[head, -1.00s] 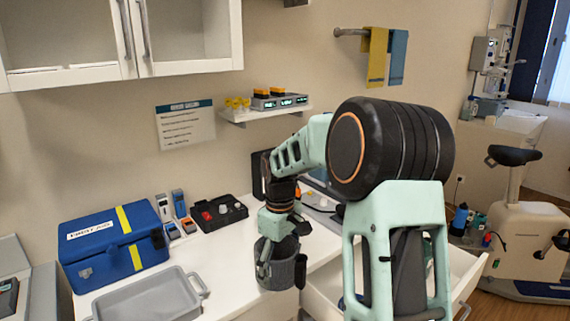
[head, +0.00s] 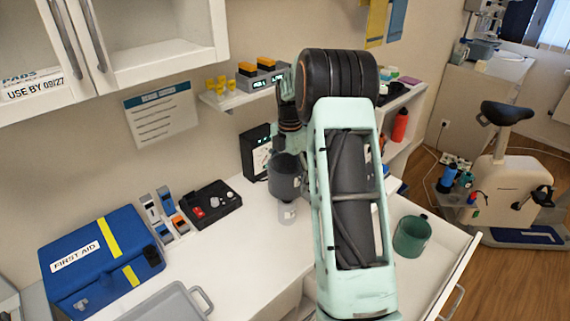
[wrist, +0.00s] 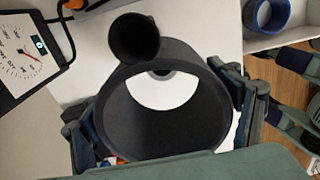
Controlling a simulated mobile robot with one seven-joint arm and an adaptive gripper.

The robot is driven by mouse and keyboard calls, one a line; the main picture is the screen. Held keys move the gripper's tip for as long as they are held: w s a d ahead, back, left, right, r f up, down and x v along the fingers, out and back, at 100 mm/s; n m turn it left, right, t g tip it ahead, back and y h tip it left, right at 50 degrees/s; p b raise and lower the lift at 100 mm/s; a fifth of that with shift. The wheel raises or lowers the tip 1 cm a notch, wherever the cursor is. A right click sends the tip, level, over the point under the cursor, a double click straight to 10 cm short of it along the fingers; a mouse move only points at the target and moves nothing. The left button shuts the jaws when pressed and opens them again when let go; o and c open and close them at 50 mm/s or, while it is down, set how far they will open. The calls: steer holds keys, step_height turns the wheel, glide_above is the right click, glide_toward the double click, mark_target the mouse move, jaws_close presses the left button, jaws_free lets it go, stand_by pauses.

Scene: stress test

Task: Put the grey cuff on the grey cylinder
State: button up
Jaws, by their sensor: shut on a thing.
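My gripper (wrist: 162,115) is shut on the grey cuff (wrist: 125,118), a dark open ring with a small side tube, with one finger at each side of it. In the head view the grey cuff (head: 286,180) hangs from my gripper (head: 289,150) above the white counter. A pale grey cylinder-like piece (head: 287,213) stands just below the cuff; whether they touch I cannot tell. In the wrist view white counter shows through the ring, with a small grey round part (wrist: 162,72) at its far edge.
A green cuff (head: 411,238) sits in the open drawer at right; a blue cuff (wrist: 268,14) shows in the wrist view. A scale-like dial (wrist: 22,52) stands near the wall. The blue first aid box (head: 95,262), grey tray (head: 165,306) and black tray (head: 210,205) lie left.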

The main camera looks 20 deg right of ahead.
steer(key=shift+f+b, duration=0.75)
steer(key=shift+f, duration=0.25)
steer(key=shift+f+b, duration=0.5)
steer(key=shift+f, duration=0.35)
steer(key=shift+f+b, duration=2.95)
steer(key=shift+f, duration=2.2)
steer(key=o, duration=1.2)
steer(key=shift+o, duration=0.2)
step_height(320, 180, up, 12)
steer(key=shift+r, duration=0.1)
